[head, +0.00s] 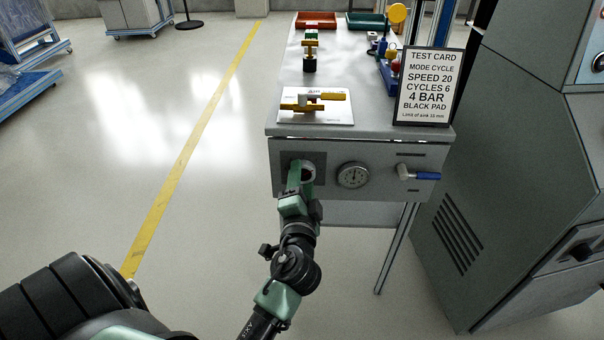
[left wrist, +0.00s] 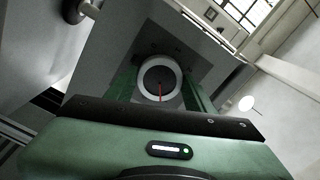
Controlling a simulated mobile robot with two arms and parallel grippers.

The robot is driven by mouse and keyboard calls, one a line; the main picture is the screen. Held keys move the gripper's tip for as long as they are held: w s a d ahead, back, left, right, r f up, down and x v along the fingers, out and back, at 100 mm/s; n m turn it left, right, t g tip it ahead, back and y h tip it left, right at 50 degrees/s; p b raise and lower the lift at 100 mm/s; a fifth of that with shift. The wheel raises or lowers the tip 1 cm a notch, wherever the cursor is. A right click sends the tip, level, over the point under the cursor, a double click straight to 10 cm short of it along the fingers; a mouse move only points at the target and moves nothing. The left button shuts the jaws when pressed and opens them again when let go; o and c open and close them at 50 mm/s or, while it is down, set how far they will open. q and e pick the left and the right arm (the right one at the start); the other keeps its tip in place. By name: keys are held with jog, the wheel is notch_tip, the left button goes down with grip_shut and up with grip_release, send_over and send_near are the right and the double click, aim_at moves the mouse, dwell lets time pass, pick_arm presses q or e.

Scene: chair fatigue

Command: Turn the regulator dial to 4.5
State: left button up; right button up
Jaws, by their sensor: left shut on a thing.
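The regulator dial (head: 309,169) is a round knob on a dark square plate at the left of the grey bench's front panel. My left gripper (head: 300,173) is at it and partly covers it in the head view. In the left wrist view the dial (left wrist: 158,72) shows a pale ring, a dark face and a red pointer line. The green fingers of my left gripper (left wrist: 160,90) stand on either side of it, shut on it. The scale numbers are too small to read. My right gripper is not in view.
A round gauge (head: 353,175) and a blue-handled valve (head: 425,176) sit right of the dial. A test card (head: 429,88) reading "4 BAR" stands on the bench. A grey cabinet (head: 500,170) stands close at the right.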

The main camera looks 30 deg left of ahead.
pick_arm(q)
jog(key=shift+m+p, duration=0.55)
jog(key=shift+m, duration=0.65)
jog(key=o, duration=1.4)
jog(key=shift+c, duration=0.2)
jog(key=shift+d, duration=0.1)
jog(key=b+v, duration=0.1)
jog(key=v, duration=0.6)
jog(key=shift+s, duration=0.4)
jog(key=shift+d+f, duration=0.1)
